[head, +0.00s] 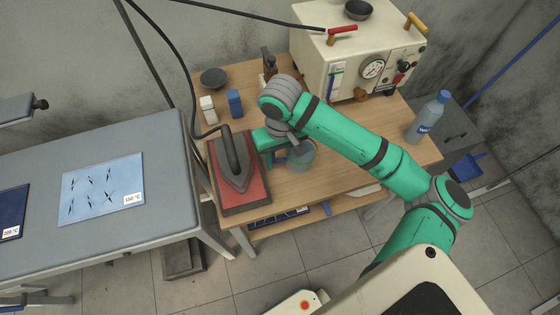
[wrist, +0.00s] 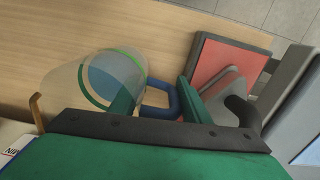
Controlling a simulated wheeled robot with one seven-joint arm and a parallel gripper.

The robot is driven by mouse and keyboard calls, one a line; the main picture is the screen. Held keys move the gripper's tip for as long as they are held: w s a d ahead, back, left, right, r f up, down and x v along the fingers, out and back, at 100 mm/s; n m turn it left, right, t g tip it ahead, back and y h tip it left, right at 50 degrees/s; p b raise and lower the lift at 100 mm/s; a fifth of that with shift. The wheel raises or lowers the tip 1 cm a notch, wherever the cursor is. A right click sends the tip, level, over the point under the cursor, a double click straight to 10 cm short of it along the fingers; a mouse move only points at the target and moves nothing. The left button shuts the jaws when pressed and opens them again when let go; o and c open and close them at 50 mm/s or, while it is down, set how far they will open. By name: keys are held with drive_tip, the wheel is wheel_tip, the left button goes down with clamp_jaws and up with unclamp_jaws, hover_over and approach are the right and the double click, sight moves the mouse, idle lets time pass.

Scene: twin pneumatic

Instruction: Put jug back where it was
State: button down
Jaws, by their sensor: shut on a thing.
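The jug (wrist: 85,82) is a clear, round vessel with green bands, a bluish patch and a blue handle (wrist: 182,102). In the head view the jug (head: 302,158) is at the wooden table's front middle, partly hidden by my arm. My green gripper (wrist: 158,101) is shut on the jug's handle, with the jug to the left in the wrist view. In the head view my gripper (head: 272,146) is between the jug and the iron. I cannot tell whether the jug's base touches the tabletop.
An iron (head: 233,168) stands on a red pad (head: 253,193) close left of my gripper. A water bottle (head: 428,116) stands at the right. A grey ironing table (head: 150,135) is at the left.

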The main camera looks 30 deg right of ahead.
drive_tip(key=shift+w+d+f, duration=0.1)
drive_tip(key=shift+w+f, duration=0.15)
drive_tip(key=shift+f, duration=0.8)
drive_tip(key=shift+w+f, duration=0.25)
drive_tip(key=shift+f, duration=0.8)
drive_tip(key=shift+f, duration=0.1)
drive_tip(key=c, duration=1.3)
unclamp_jaws()
wheel_tip(320, 180, up, 12)
drive_tip(key=shift+r, duration=0.15)
